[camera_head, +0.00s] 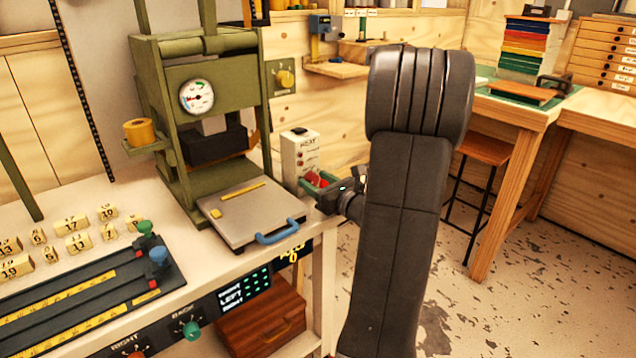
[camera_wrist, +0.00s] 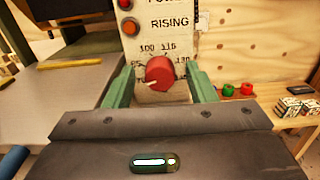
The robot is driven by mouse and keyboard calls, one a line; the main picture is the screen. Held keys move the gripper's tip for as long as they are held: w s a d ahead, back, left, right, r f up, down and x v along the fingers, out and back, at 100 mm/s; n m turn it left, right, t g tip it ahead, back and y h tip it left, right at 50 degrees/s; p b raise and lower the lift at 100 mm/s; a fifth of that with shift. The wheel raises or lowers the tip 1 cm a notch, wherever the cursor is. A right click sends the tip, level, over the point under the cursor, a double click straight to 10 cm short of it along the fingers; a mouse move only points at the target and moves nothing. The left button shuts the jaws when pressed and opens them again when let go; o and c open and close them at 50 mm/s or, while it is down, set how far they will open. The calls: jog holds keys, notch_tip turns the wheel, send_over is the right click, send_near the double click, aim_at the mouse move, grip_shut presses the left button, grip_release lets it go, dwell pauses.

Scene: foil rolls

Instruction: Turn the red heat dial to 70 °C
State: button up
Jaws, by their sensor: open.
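The red heat dial (camera_wrist: 160,73) sits low on the face of the white heat box (camera_head: 300,152). In the wrist view, printed numbers ring it, with 100 and 115 above and 130 at the right. Its white mark points to the lower left. The markings on that side are partly hidden, so I cannot read the exact setting. My gripper (camera_wrist: 160,70) is open, with one green finger left of the dial and one right of it. Gaps show between the fingers and the dial. In the head view, my gripper (camera_head: 327,184) is in front of the box's lower part.
An orange lamp (camera_wrist: 131,28) marked RISING is above the dial. A green press (camera_head: 170,110) with a round gauge stands left of the box. A flat plate with a blue handle (camera_head: 281,231) juts out nearby. Small red and green items are to the right.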

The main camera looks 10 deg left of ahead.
jog(key=c, duration=1)
jog(key=shift+o, duration=0.2)
jog(key=shift+f+n+b, duration=0.2)
jog(key=shift+n+b, duration=0.4)
jog(key=shift+b, duration=0.5)
jog(key=shift+r+n+b, duration=0.15)
jog(key=shift+n+b, duration=0.55)
jog(key=shift+n, duration=0.1)
jog(key=o, duration=1)
jog(key=shift+c, duration=0.2)
jog(key=shift+s+d, duration=0.1)
jog(key=p+v, duration=0.1)
jog(key=v, duration=1.2)
jog(key=shift+s+d, duration=0.2)
jog(key=shift+w+a, duration=0.1)
